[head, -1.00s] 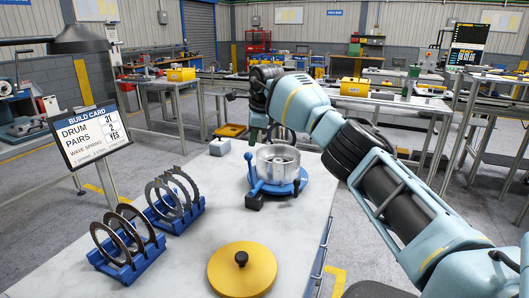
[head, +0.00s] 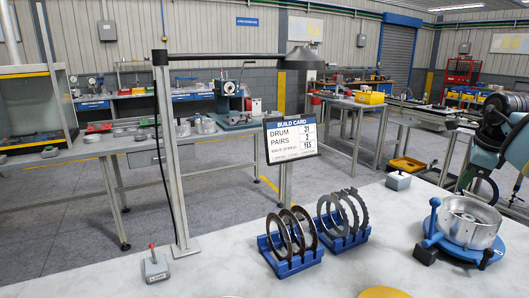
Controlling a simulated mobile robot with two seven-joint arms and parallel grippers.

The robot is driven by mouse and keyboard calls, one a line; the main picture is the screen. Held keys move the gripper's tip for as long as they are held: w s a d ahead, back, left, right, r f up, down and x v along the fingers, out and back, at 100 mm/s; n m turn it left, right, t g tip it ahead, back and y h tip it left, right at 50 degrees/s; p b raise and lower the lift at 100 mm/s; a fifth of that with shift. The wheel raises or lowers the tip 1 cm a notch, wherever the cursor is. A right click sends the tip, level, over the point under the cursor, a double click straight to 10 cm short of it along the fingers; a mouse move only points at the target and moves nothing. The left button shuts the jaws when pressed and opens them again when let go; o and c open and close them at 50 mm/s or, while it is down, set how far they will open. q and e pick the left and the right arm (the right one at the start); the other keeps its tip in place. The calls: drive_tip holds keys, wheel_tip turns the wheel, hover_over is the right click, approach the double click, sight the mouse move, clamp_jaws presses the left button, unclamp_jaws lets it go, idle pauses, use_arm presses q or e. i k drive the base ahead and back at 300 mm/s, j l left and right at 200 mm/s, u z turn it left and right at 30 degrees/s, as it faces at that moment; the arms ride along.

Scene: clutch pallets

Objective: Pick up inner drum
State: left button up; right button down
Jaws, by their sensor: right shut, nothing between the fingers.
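A silver metal drum (head: 466,222) sits upright in a blue round fixture (head: 484,256) with a blue lever, at the right of the white table. I cannot tell whether it is the inner drum. My right gripper (head: 480,186) is at the right edge, just above and behind the drum's far rim, and is shut and empty. It is dark and partly hidden by my own arm, and I cannot tell whether it touches the drum. My left gripper is not in view.
Two blue racks hold upright rings, one with dark plates (head: 291,265) and one with grey plates (head: 343,240). A build card (head: 291,138) hangs behind them. A small grey box with a red knob (head: 154,265) stands left.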

sight(463, 220)
drive_tip(key=k+l, duration=0.35)
drive_tip(key=l, duration=0.15)
drive_tip(key=k+l, duration=0.3)
drive_tip(key=l, duration=0.2)
